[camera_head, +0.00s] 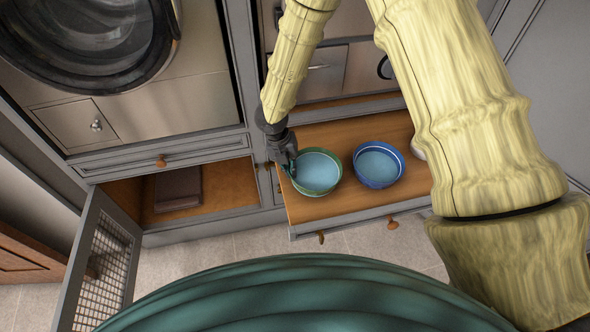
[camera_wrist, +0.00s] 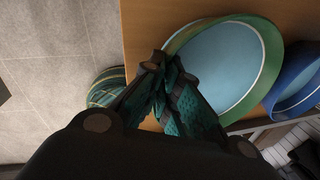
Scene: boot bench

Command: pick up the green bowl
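The green bowl (camera_head: 318,190), with a pale blue inside, is at the left end of the pulled-out wooden drawer. It fills much of the wrist view (camera_wrist: 225,65). My gripper (camera_head: 287,166) is at the bowl's left side. In the wrist view the two fingertips (camera_wrist: 158,64) are nearly together at the bowl's near left rim, and the fingers cover part of that rim. They look closed on it, though the contact itself is hidden. I see no clear gap under the bowl.
A blue bowl (camera_head: 378,165) stands close to the right of the green one. A whitish item beyond it is mostly behind my arm. The open drawer (camera_head: 350,209) juts out. A mesh door (camera_head: 105,262) stands open at left, by a compartment with a dark brown item (camera_head: 178,188).

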